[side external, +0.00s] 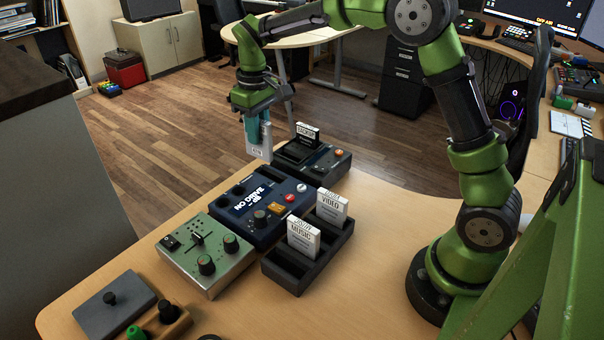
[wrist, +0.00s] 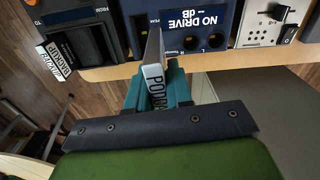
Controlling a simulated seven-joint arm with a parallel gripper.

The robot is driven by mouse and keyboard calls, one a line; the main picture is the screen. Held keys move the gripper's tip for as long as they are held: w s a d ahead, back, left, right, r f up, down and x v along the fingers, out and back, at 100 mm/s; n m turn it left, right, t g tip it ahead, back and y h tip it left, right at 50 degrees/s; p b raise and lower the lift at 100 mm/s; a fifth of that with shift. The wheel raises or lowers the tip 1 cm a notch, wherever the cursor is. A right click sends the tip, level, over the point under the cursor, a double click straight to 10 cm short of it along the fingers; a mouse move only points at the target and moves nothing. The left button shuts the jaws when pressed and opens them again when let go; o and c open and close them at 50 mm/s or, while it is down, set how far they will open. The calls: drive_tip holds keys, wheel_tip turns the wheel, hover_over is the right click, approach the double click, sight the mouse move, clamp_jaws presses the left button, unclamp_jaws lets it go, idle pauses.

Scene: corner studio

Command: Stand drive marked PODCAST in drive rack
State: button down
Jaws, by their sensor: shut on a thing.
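My gripper (side external: 257,128) has teal fingers shut on a white drive (side external: 261,147), held upright in the air beyond the back of the desk devices. In the wrist view, the drive (wrist: 153,72) sits between the teal fingers (wrist: 156,92), and the visible part of its label reads like the start of PODCAST. The dark drive rack (side external: 321,264) stands on the desk, in front and to the right of my gripper. It holds a drive marked VIDEO (side external: 332,208) towards the back and one marked MUSIC (side external: 303,239) nearer the front. Some slots look empty.
A blue device (side external: 258,212) and a green device (side external: 203,254) with knobs stand left of the rack. A dark device (side external: 325,167) behind holds a drive marked BACKUP (side external: 307,133), also in the wrist view (wrist: 60,58). Desk right of the rack is clear.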

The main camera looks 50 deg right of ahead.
drive_tip(key=s+a+n, duration=0.1)
drive_tip(key=s+a, duration=0.3)
drive_tip(key=a, duration=0.3)
drive_tip(key=m, duration=0.2)
hover_over(286, 249)
drive_tip(key=s+a, duration=0.2)
wheel_tip(286, 249, down, 5)
drive_tip(key=shift+s+a+f, duration=0.15)
drive_tip(key=shift+f, duration=2.2)
drive_tip(key=shift+f, duration=0.65)
drive_tip(key=c, duration=1.5)
unclamp_jaws()
drive_tip(key=shift+f, duration=0.1)
drive_tip(key=o, duration=0.6)
drive_tip(key=shift+c, duration=0.2)
